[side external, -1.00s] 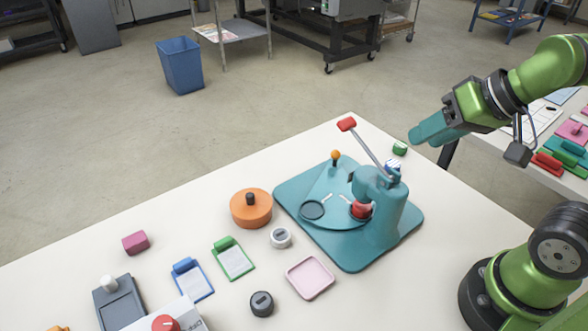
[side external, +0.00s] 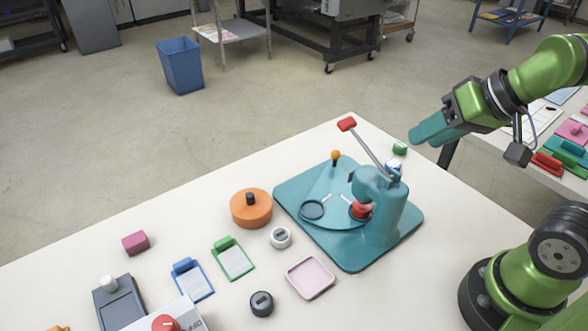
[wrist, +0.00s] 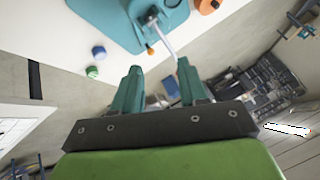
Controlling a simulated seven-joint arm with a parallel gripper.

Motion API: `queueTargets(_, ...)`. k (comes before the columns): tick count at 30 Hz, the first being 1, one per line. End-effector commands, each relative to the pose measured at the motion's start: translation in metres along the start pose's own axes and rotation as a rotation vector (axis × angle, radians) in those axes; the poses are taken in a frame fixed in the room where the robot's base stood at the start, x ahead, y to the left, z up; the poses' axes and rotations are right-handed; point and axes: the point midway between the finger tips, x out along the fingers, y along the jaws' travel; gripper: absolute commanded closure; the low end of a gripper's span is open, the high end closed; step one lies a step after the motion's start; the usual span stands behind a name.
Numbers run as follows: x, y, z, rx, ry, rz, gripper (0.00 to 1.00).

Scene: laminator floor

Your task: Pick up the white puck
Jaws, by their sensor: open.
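The white puck (side external: 281,238) is a small round piece with a dark mark on top. It sits on the white table in the side external view, between the orange round container and the pink tray. It does not show in the wrist view. My gripper (side external: 414,137) is in the air past the table's right edge, well away from the puck. In the wrist view my gripper (wrist: 160,67) has its two teal fingers apart with nothing between them.
A teal press (side external: 385,222) with a raised red-tipped lever stands between my gripper and the puck. An orange round container (side external: 251,210), pink tray (side external: 310,278), dark puck (side external: 261,304) and green clipboard (side external: 235,262) lie around the puck. The table's left back is clear.

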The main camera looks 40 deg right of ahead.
Motion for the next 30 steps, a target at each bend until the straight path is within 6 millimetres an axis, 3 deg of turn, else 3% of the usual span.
queueTargets(2,0.000,0.000,0.000,0.000,0.000,0.000,0.57)
queueTargets(9,0.000,0.000,0.000,0.000,0.000,0.000,0.26)
queueTargets(17,0.000,-0.001,0.001,-0.005,-0.003,-0.003,0.26)
queueTargets(20,0.010,-0.009,0.009,-0.038,-0.059,-0.011,0.26)
queueTargets(23,0.026,-0.026,0.013,-0.099,-0.145,-0.021,0.26)
queueTargets(30,0.076,-0.095,0.014,-0.173,-0.377,0.047,0.26)
